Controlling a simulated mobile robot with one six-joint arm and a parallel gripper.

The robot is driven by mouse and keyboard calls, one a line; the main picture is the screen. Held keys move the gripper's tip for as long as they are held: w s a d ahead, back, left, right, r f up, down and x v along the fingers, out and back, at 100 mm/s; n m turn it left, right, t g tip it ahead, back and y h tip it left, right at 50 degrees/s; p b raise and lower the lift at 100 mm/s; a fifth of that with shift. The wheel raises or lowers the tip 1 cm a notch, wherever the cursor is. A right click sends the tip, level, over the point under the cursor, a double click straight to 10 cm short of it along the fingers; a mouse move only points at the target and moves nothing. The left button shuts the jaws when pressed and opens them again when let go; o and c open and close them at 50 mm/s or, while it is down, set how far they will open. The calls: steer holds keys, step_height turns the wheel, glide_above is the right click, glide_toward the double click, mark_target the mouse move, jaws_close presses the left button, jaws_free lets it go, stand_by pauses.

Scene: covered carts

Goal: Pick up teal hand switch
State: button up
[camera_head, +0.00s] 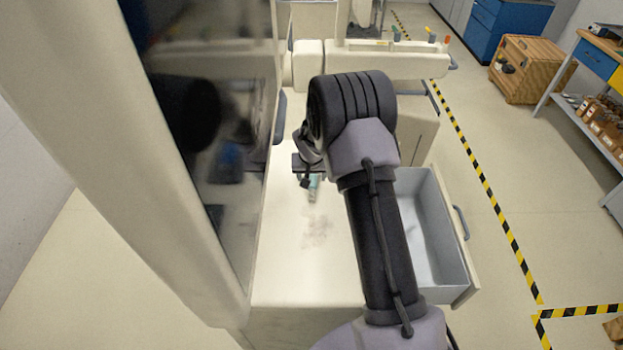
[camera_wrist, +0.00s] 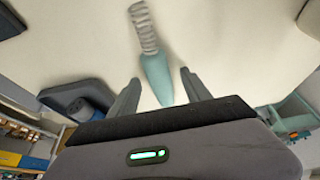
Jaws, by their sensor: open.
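The teal hand switch (camera_wrist: 157,76) lies on the pale cart top, with a grey ribbed coiled end (camera_wrist: 145,27) pointing away from my gripper in the wrist view. My gripper (camera_wrist: 157,82) is open, and its two fingers stand on either side of the teal body with gaps on both sides. In the head view the switch (camera_head: 314,188) shows as a small teal and grey piece just below my gripper (camera_head: 308,182). My arm and the gripper hide part of it there.
The cart top (camera_head: 290,265) is otherwise clear apart from a faint smudge. A grey drawer (camera_head: 432,235) stands open on the right of the cart. A tall pale frame with a dark glossy panel (camera_head: 225,150) rises along the left side. Yellow-black tape marks the floor at right.

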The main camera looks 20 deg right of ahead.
jaws_close()
steer(key=shift+r, duration=0.1)
